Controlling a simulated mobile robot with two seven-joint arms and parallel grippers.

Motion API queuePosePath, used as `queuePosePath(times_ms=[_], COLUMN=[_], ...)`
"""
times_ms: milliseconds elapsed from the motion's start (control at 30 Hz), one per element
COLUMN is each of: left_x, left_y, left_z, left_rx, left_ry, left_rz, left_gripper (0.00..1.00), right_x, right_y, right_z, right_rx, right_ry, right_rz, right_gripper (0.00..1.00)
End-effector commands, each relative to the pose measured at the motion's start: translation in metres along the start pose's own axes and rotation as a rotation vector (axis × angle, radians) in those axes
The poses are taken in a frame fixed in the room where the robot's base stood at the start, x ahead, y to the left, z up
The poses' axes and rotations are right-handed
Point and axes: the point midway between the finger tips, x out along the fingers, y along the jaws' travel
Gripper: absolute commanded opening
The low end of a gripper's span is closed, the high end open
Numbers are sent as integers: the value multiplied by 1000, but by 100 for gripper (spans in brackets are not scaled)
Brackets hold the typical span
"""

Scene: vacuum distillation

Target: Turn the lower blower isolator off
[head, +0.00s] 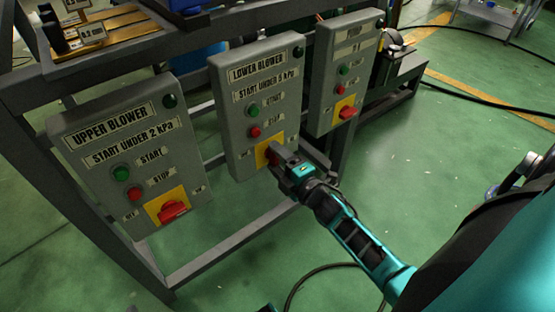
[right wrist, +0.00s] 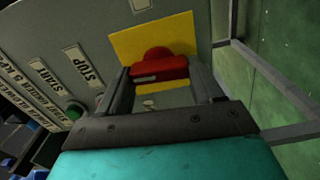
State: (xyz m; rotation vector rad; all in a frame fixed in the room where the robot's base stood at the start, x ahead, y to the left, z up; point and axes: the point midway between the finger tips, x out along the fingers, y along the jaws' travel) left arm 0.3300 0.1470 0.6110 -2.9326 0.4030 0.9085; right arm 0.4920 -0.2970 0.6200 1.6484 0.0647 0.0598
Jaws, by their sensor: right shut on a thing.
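The lower blower box (head: 248,90) is the middle of three grey control boxes, with a green start button (head: 252,111) and a red stop button (head: 255,132). Its isolator is a red knob (right wrist: 160,67) on a yellow plate (right wrist: 124,44), low on the box. My right gripper (head: 276,152) is at this isolator and hides most of it in the head view. In the right wrist view the two fingers are on either side of the red handle, shut on it. The handle lies across between the fingers there. My left gripper is not in view.
The upper blower box (head: 120,150) stands to the left with its own red isolator (head: 173,211). Another box (head: 345,65) with a red isolator (head: 346,112) stands to the right. A grey metal frame (head: 215,240) carries the boxes. Green floor to the right is mostly open, with dark hoses (head: 465,92).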

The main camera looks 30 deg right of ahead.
Motion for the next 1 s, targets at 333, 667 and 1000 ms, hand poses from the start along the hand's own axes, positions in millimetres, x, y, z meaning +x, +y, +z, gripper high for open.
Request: queuePosePath(times_ms=[333,667,1000], left_x=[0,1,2], left_y=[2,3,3], left_z=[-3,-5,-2], left_rx=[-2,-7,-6], left_ry=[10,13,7], left_rz=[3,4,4], left_gripper=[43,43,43], right_x=[0,0,0], right_y=[-1,-1,-1], right_z=[0,0,0], right_rx=[-89,-100,-97], right_ry=[-1,0,0], right_rz=[-1,-2,-1], right_gripper=[36,36,89])
